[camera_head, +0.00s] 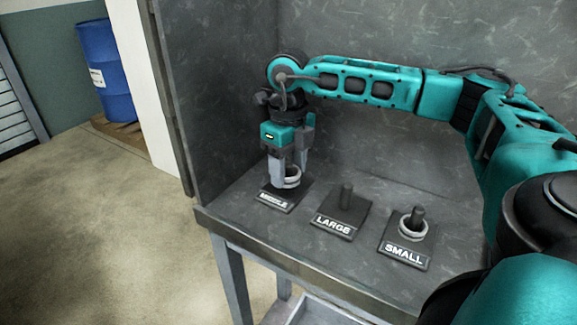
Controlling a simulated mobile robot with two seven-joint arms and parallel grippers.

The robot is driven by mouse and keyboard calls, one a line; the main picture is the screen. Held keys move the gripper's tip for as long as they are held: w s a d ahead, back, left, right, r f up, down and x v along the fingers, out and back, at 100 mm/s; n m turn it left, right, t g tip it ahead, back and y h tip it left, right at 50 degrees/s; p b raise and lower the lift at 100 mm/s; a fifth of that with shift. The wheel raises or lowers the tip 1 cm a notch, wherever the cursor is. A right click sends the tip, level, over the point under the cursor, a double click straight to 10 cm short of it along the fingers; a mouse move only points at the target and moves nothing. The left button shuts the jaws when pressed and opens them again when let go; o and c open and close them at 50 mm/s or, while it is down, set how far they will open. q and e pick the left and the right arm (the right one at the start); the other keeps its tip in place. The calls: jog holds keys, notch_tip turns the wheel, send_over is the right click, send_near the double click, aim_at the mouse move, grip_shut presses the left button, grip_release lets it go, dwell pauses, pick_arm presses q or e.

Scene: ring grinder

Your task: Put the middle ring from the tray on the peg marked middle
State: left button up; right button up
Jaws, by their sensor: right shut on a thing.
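My right gripper (287,178) points down over the left peg stand (275,199), whose label is small and partly blurred but appears to read middle. It is shut on a light ring (291,178), held at the fingertips just above that stand. The fingers and ring hide this stand's peg, so I cannot tell whether the ring is around it. The large peg (346,194) stands bare on its labelled base. The small peg (418,216) has a pale ring (412,229) around it at its base. My left gripper is not in view.
The stands sit in a row on a grey bench (320,263) with grey walls behind and at the left. Part of a tray (318,313) shows below the bench edge. A blue barrel (106,70) stands far off at the left on a pallet.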

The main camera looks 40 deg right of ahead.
jog(key=shift+f+b, duration=0.4)
jog(key=shift+f, duration=0.15)
dwell(0.4)
jog(key=o, duration=0.8)
notch_tip(320, 180, up, 4)
jog(key=p, duration=0.3)
jog(key=shift+f, duration=0.25)
notch_tip(320, 180, up, 5)
jog(key=p, duration=0.3)
jog(key=shift+f, duration=0.2)
jog(key=shift+r+p, duration=0.35)
jog(key=shift+r, duration=1.05)
